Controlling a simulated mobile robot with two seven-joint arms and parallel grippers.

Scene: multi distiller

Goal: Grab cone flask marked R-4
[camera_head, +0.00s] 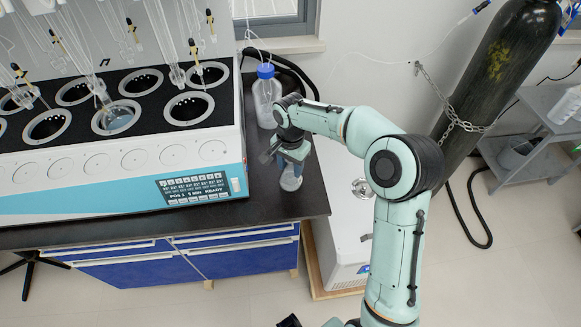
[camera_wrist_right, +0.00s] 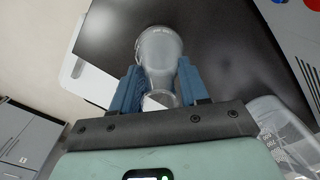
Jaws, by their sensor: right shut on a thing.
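A clear glass cone flask (camera_head: 291,182) stands on the black bench top near its right end. In the right wrist view the flask (camera_wrist_right: 160,48) sits between the two blue fingers, its wide base pointing away from the wrist. My right gripper (camera_head: 291,168) reaches it from above and is shut on its narrower part. The fingers (camera_wrist_right: 160,88) touch it from both sides. A pale patch shows on the flask between the fingers, but no marking such as R-4 can be read.
A multi-place distiller (camera_head: 120,185) with glassware fills the bench to the left. A blue-capped plastic bottle (camera_head: 266,95) stands just behind the gripper. The bench edge is close on the right, beside a white box-shaped unit (camera_head: 345,235). A chained dark cylinder (camera_head: 495,75) stands at back right.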

